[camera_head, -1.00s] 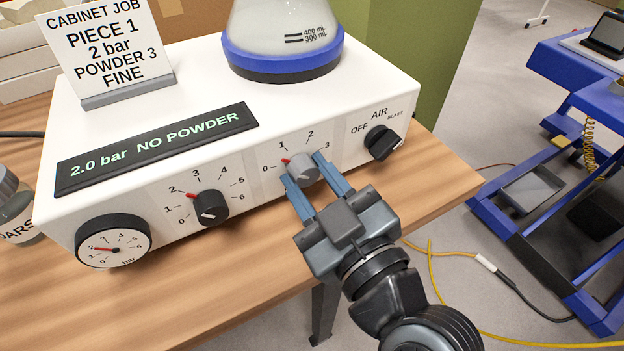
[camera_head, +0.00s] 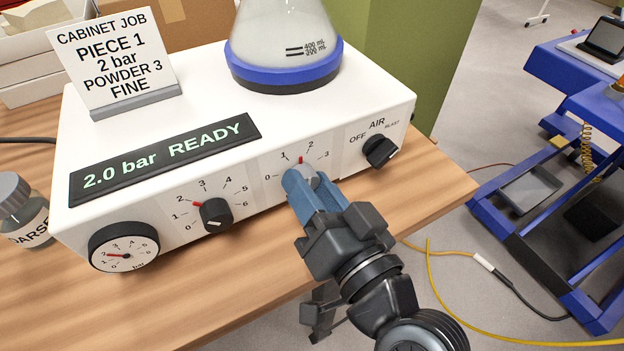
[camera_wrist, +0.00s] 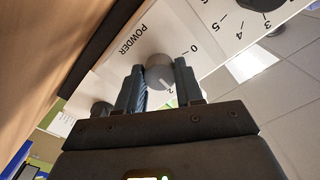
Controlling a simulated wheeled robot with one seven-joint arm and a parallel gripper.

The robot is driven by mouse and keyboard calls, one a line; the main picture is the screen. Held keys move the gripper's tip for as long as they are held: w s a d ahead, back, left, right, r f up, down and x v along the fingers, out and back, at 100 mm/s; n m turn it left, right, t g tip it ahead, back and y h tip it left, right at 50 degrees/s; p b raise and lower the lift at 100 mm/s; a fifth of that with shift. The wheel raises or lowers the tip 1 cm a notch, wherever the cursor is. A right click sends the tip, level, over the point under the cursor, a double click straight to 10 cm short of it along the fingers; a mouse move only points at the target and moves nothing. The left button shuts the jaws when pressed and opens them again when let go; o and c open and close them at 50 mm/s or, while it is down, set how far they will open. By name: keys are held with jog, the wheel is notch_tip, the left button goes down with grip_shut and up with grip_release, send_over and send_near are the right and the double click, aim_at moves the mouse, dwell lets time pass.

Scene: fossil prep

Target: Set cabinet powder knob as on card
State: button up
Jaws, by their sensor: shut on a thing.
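The card (camera_head: 114,62) on the cabinet (camera_head: 210,110) reads "PIECE 1, 2 bar, POWDER 3, FINE". The grey powder knob (camera_head: 304,171) is on the front panel, its red pointer between 1 and 2 on a 0 to 3 scale. My gripper (camera_head: 307,184) is shut on this knob, rolled sideways, and its fingers hide part of it. In the wrist view the knob (camera_wrist: 160,72) sits between the two fingers, beside the word POWDER. The display (camera_head: 165,152) reads "2.0 bar READY".
The black pressure knob (camera_head: 215,214) points near 2, left of the powder knob. The black air knob (camera_head: 381,151) is close on the right. A gauge (camera_head: 124,247), a labelled jar (camera_head: 25,212) and a powder flask (camera_head: 284,45) are nearby. The wooden table front is clear.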

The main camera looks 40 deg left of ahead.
jog(key=m+p, duration=0.1)
jog(key=m, duration=0.2)
jog(key=shift+r+m+p, duration=0.1)
jog(key=shift+m+p, duration=0.25)
jog(key=shift+m, duration=0.05)
jog(key=m+p, duration=0.2)
jog(key=m, duration=0.1)
jog(key=shift+m, duration=0.3)
jog(key=m+p, duration=0.2)
jog(key=m, duration=0.1)
jog(key=shift+m, duration=0.3)
jog(key=shift+m+p, duration=0.8)
jog(key=shift+m, duration=0.6)
jog(key=o, duration=1)
